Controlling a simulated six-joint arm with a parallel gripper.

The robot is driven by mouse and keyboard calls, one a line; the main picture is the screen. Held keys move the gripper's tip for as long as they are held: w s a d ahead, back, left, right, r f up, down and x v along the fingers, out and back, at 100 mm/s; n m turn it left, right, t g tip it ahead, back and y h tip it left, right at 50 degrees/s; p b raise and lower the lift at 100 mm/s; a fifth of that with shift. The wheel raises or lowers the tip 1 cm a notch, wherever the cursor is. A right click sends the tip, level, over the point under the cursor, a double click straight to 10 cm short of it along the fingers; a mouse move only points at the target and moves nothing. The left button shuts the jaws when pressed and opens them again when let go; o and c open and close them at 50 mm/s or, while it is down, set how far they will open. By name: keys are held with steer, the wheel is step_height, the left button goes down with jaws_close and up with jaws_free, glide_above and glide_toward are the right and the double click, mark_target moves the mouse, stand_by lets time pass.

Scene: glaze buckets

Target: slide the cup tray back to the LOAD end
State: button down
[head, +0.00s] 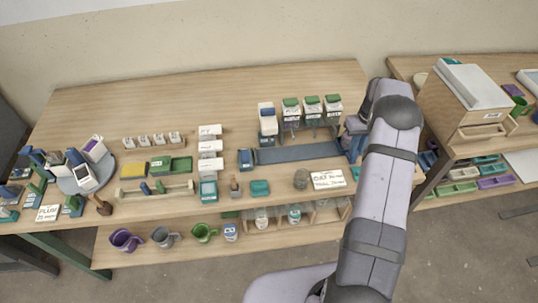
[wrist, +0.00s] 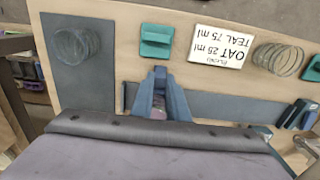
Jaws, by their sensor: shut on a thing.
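My gripper (wrist: 158,82) points down at the slate-blue rail (wrist: 235,112), near the rail's left end in the wrist view. Its blue fingers are shut on a small pinkish-grey part (wrist: 157,113), seen between them; I take it for part of the cup tray. The rest of the tray is hidden by my fingers and wrist. In the head view the rail (head: 298,154) runs below the dispensers, and my gripper (head: 353,143) is at its right end, partly behind my arm. No LOAD label is readable.
Green-lidded dispensers (head: 312,108) and a blue-topped one (head: 267,118) stand behind the rail. In front are a recipe card (wrist: 221,47), a clear ribbed jar (wrist: 280,59) and a teal block (wrist: 155,40). A blue device (head: 245,159) stands by the rail's left end.

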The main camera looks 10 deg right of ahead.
steer(key=shift+d, duration=1.1)
steer(key=c, duration=1.8)
jaws_free()
step_height(320, 180, up, 7)
steer(key=p, duration=0.4)
